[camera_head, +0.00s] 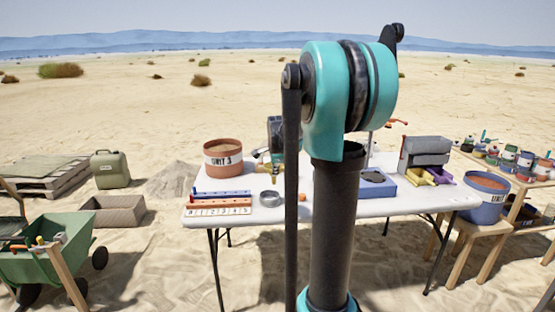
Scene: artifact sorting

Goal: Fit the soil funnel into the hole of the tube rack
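A low rack (220,203) stands at the left front of the white table, with a blue rail, an orange rail and a numbered white front strip. It looks like the tube rack; its holes are too small to make out. My arm fills the middle of the view. A grey and teal end part of it shows behind the arm, and my gripper (275,172) seems to be below that, over the table; its fingers are too small and too covered to read. A small yellowish thing (262,168) lies by it; I cannot tell whether it is the soil funnel.
A terracotta bucket marked UNIT 3 (223,158) stands behind the rack. A round grey dish (270,198) sits right of the rack. A blue box (390,189) and a grey bin unit (425,152) stand at the right. A blue bucket (482,208) is on a stool beyond the table (330,213).

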